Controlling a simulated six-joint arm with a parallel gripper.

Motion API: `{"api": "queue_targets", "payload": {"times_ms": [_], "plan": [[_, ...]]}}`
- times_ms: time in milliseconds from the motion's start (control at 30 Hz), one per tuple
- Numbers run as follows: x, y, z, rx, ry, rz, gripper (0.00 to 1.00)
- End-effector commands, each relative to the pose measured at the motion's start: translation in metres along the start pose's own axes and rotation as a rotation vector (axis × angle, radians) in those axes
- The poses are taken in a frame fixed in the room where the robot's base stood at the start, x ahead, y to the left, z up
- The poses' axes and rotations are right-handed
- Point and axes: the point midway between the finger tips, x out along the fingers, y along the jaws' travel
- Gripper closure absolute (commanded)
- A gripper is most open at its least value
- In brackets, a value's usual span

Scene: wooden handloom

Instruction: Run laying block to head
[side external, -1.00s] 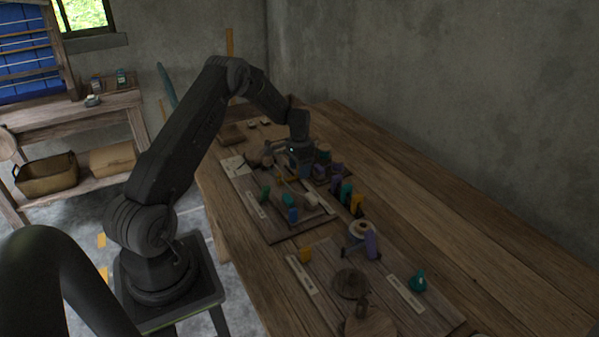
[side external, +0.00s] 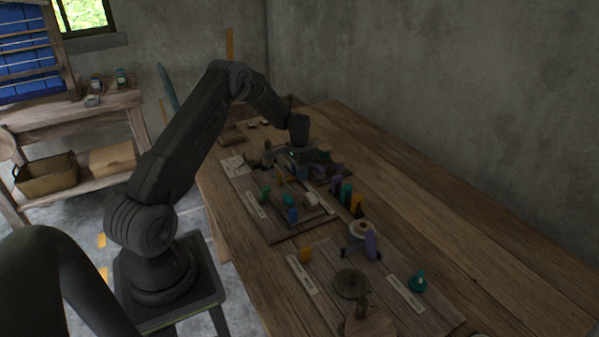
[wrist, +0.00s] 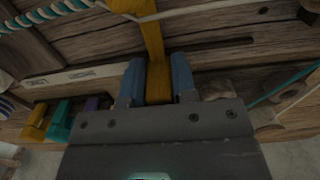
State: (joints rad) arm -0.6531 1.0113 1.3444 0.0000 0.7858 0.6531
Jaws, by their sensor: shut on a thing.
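In the wrist view my gripper (wrist: 157,68) has its two blue-grey fingers closed on an ochre-yellow piece (wrist: 155,42). The piece runs up between the fingers and widens at the top of the picture. I cannot tell for certain whether it is the laying block, and its lower end is hidden by the gripper body. In the side view my gripper (side external: 300,158) is low over the far part of the wooden board (side external: 276,233), among small coloured parts. Its fingers are too small and dark to make out there.
Yellow (wrist: 35,120), teal (wrist: 60,121) and purple pieces stand at left in the wrist view, near a pale marked strip (wrist: 68,78). A twisted teal-white cord (wrist: 45,14) crosses above. In the side view, the table's right side (side external: 450,210) is clear.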

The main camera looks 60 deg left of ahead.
Motion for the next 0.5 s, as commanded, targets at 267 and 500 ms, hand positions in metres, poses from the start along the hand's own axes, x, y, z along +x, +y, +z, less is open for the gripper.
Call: {"api": "queue_targets", "payload": {"times_ms": [267,500], "plan": [[0.000,-0.001,0.000,0.000,0.000,0.000,1.00],[0.000,-0.040,0.000,-0.004,0.002,-0.001,1.00]]}}
